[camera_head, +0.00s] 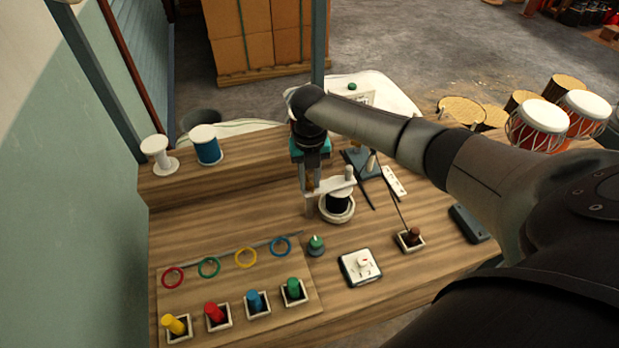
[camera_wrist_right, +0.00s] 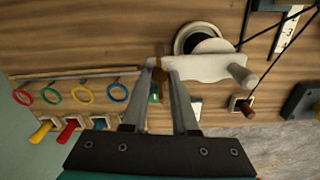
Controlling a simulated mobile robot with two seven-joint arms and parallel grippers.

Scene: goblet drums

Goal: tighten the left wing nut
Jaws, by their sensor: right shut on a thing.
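A pale bar (camera_wrist_right: 212,68) lies across a round white base with a black core (camera_wrist_right: 200,41) on the wooden bench. It also shows in the head view (camera_head: 335,186). A pale upright post (camera_wrist_right: 242,76) stands at the bar's right end. At its left end is a small brass-coloured piece (camera_wrist_right: 160,74), apparently the left wing nut, mostly hidden by the fingers. My right gripper (camera_wrist_right: 159,68) is shut on it, its two fingers on either side; in the head view the gripper (camera_head: 310,199) points down beside the bar. My left gripper is in neither view.
A dark stand (camera_head: 362,162) with thin rods is right of the bar. A brown-handled piece (camera_head: 413,235), a white switch box (camera_head: 360,266) and a green knob (camera_head: 316,243) sit nearer. Coloured pegs and rings occupy the front left. Spools (camera_head: 206,146) stand on the raised rear shelf.

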